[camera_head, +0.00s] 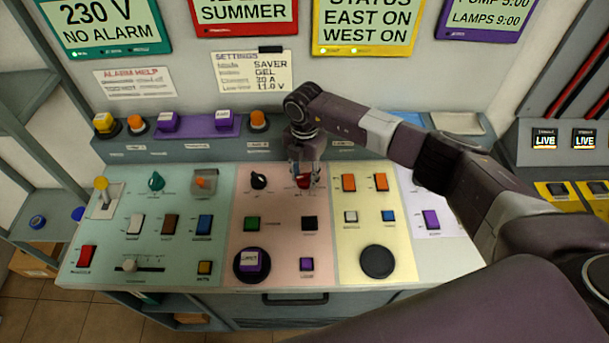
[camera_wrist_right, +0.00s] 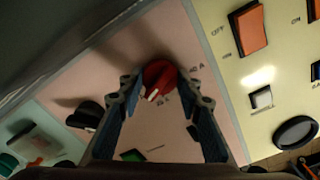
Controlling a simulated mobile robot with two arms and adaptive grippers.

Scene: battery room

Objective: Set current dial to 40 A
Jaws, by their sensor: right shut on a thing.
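The red current dial (camera_head: 303,181) is on the pink panel, near its top right. It also shows in the right wrist view (camera_wrist_right: 160,74), with a white pointer mark on its lower left side. A label reading about "40 A" is to its right; a second "A" label below it is too small to read surely. My right gripper (camera_head: 305,172) comes down on the dial from above, its two fingers (camera_wrist_right: 160,82) on either side, shut on it. My left gripper is in neither view.
A black knob (camera_head: 259,180) is left of the red dial, and orange rocker switches (camera_head: 349,182) are to its right on the yellow panel. A raised ledge with buttons (camera_head: 258,121) runs behind. A settings note (camera_head: 252,72) hangs on the wall.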

